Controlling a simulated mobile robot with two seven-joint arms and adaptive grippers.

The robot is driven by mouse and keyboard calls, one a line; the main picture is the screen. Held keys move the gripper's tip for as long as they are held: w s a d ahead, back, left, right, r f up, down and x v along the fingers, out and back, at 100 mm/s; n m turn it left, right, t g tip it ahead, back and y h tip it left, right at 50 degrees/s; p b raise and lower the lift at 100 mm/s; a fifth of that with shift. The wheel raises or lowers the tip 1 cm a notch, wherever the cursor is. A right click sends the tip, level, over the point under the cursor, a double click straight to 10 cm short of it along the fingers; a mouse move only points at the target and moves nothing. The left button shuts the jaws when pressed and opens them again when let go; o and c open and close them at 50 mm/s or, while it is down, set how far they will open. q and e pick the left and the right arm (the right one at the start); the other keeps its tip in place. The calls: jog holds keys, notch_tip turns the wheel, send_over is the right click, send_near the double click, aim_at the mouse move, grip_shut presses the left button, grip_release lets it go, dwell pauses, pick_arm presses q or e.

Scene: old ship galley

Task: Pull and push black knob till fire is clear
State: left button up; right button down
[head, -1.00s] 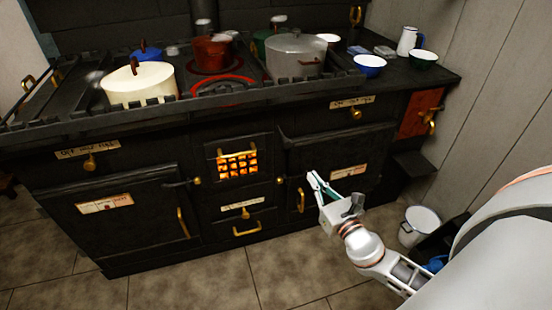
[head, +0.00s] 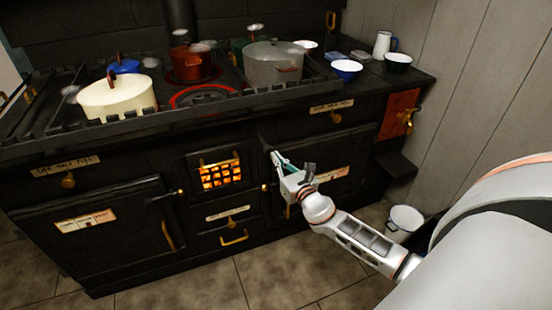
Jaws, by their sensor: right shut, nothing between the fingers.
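The fire (head: 221,175) glows orange behind a barred grate in the middle of the dark stove's front. I cannot make out a clearly black knob; the small knobs I see look brass, one (head: 235,224) below the grate and one (head: 68,181) under the label at left. My right gripper (head: 276,158) is shut and empty. It is in front of the right oven door, to the right of the grate and a little above the grate's middle. Part of that door's brass handle is hidden behind the gripper. My left gripper is not in view.
The stove top carries a cream pot (head: 117,97), a red pot (head: 193,65) and a grey pot (head: 273,64) behind a raised rail. The tiled floor in front is clear.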

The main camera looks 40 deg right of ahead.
aim_at(269, 148)
jog(key=shift+w, duration=0.25)
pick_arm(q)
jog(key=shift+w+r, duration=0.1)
pick_arm(e)
jog(key=w, duration=0.2)
jog(key=w+d+b, duration=0.1)
jog(key=w, duration=0.3)
jog(key=shift+w+d+f+b, duration=0.15)
jog(key=shift+d+b, duration=0.1)
jog(key=shift+b, duration=0.05)
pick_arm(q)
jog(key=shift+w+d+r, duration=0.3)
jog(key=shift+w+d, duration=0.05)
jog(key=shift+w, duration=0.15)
pick_arm(e)
jog(key=shift+w+d+r, duration=0.15)
jog(key=shift+w+r, duration=0.2)
jog(key=shift+w, duration=0.1)
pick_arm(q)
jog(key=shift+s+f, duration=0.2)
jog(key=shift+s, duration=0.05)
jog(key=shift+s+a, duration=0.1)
